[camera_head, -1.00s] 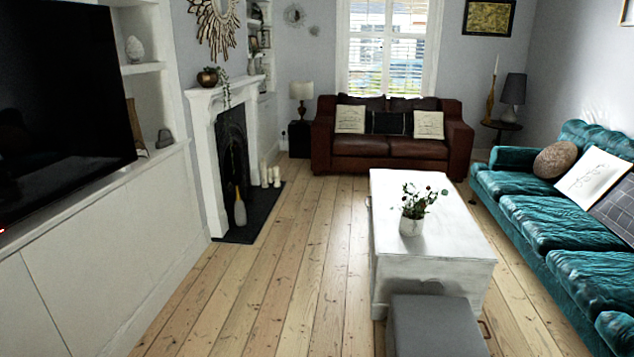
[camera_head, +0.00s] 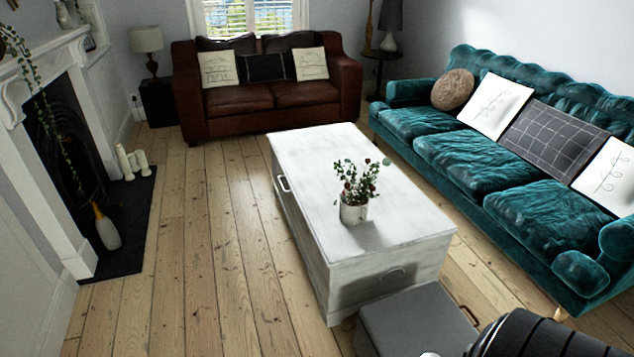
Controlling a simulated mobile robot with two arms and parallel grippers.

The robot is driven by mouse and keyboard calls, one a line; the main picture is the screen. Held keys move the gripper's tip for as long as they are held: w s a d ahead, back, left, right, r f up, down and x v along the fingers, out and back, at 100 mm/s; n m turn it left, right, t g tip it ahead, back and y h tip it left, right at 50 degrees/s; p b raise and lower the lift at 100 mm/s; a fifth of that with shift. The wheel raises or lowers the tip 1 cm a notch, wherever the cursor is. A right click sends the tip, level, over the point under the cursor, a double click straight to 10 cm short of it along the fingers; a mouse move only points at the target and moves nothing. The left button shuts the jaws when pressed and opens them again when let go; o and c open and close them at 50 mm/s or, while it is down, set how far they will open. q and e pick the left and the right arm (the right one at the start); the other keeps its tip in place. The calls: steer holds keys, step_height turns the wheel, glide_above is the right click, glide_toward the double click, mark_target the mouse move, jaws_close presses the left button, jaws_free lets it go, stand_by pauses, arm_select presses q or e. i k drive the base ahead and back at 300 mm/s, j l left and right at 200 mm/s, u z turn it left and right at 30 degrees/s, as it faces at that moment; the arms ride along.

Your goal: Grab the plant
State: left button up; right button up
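The plant (camera_head: 354,192) stands upright in a pale pot on the white chest-like coffee table (camera_head: 300,165), towards its near end. It has green leaves with some reddish tips. Nothing touches it. A dark ribbed part, probably of my own arm, shows at the bottom right corner, well apart from the plant. Neither of my grippers shows in this view.
A grey footstool (camera_head: 415,322) stands against the table's near end. A teal sofa (camera_head: 470,160) lines the right and a brown leather sofa (camera_head: 275,95) the back. A fireplace (camera_head: 60,150) with a dark hearth is at left. Floorboards (camera_head: 205,250) left of the table are clear.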

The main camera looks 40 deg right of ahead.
mark_target(354, 202)
steer(key=i+z, duration=0.8)
steer(key=z, duration=0.15)
steer(key=i+j+z, duration=0.25)
steer(key=z, duration=0.25)
steer(key=i, duration=0.1)
